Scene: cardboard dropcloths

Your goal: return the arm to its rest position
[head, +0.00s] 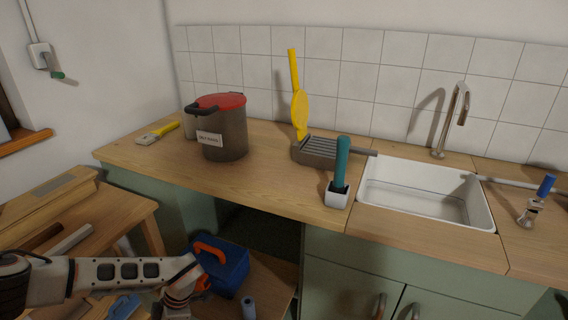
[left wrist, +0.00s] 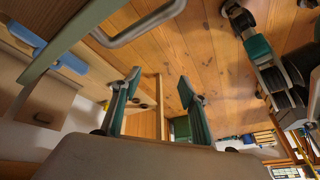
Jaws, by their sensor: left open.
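My left arm (head: 120,272) comes in from the left at the bottom of the head view, low beside the blue toolbox and below the countertop. Its wrist end is near the bottom edge, and its fingers cannot be made out there. In the left wrist view my left gripper (left wrist: 160,90) is open, its two dark and teal fingers well apart with nothing between them. Plank flooring and a wooden panel show beyond them.
A blue toolbox (head: 228,266) with an orange handle stands close to my left wrist. A wooden bench (head: 95,225) is at the left. The counter (head: 270,185) above holds a red-lidded pot (head: 222,135), a yellow-handled press (head: 318,150) and a sink (head: 425,192).

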